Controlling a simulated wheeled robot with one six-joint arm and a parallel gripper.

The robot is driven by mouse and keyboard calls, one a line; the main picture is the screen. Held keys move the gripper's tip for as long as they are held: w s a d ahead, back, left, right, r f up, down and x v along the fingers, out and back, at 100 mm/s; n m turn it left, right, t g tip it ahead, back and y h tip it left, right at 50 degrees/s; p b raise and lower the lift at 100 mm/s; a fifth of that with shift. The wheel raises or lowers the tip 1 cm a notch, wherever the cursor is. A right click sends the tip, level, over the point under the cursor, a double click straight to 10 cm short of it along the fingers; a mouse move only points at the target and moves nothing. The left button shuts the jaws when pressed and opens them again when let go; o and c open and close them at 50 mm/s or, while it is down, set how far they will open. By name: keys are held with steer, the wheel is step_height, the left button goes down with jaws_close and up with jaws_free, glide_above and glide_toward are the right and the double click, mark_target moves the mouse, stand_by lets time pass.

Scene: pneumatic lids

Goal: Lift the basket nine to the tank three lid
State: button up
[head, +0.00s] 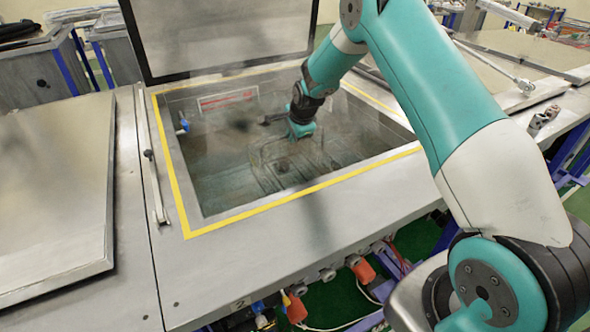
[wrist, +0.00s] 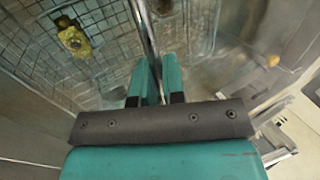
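A wire basket (head: 283,163) sits low inside the open tank (head: 178,205), under the water or haze that blurs it. Its wire mesh also shows in the wrist view (wrist: 105,68). The tank's lid (head: 220,38) stands raised at the back. My gripper (head: 301,131) reaches down into the tank over the basket. In the wrist view my gripper's two teal fingers (wrist: 158,78) are close together on a shiny metal bar that looks like the basket's handle. The exact contact is partly hidden.
A yellow part (wrist: 74,39) lies in the mesh in the wrist view. A closed metal lid (head: 55,190) lies to the left, and another flat lid (head: 505,75) to the right. A yellow strip frames the opening. Hoses and orange fittings (head: 362,270) hang below the front edge.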

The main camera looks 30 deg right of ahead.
steer(key=shift+w+r, duration=0.1)
steer(key=shift+r, duration=0.05)
jaws_close()
steer(key=shift+r+p, duration=0.85)
steer(key=shift+r, duration=0.65)
step_height(320, 180, up, 22)
steer(key=p, duration=1.3)
steer(key=shift+f, duration=0.2)
stand_by(3.4)
